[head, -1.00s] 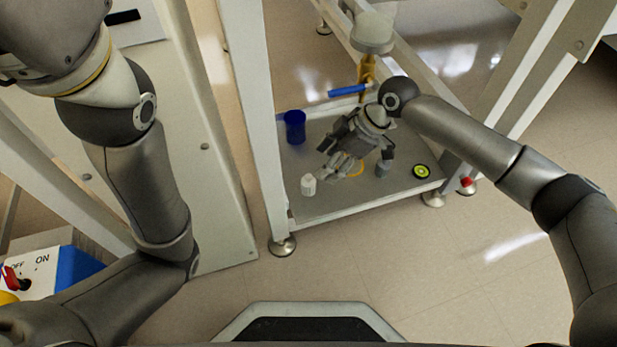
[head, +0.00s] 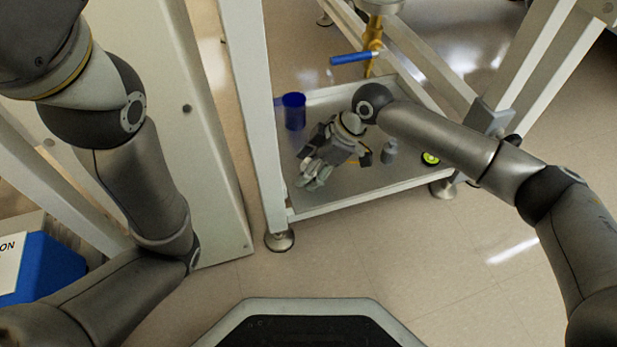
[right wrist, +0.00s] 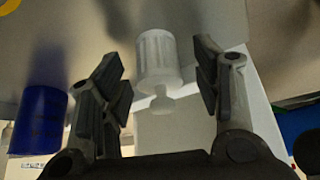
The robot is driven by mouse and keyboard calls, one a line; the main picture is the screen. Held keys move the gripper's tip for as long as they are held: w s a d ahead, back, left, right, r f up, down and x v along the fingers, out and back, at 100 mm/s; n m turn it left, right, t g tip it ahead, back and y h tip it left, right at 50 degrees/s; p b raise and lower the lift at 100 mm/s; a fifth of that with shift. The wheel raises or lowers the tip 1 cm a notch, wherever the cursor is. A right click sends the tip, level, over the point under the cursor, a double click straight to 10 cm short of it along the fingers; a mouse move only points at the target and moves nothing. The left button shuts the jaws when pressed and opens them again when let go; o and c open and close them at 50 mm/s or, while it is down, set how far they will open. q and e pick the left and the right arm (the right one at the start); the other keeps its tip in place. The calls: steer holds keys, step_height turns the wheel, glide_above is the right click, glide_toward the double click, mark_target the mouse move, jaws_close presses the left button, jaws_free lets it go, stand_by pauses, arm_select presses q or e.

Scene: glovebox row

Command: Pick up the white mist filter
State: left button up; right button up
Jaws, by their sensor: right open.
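The white mist filter (right wrist: 158,58) is a small ribbed white cylinder with a narrower stem. In the right wrist view it stands between the two fingers of my right gripper (right wrist: 160,76), with a gap on each side. In the head view my right gripper (head: 314,174) is low over the grey tray shelf (head: 345,197), near its front left corner, and covers most or all of the filter there. The right gripper is open and not closed on anything. My left arm is at the left of the head view, but its gripper is out of the picture.
A blue cup (head: 294,112) stands at the shelf's back left. A grey bottle (head: 389,150) and a green-and-black disc (head: 430,158) are to the right. A blue-handled valve (head: 354,58) is behind. White frame posts (head: 262,130) flank the shelf.

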steer(key=shift+a, duration=0.1)
steer(key=shift+f, duration=0.1)
steer(key=c, duration=0.9)
steer(key=shift+c, duration=0.2)
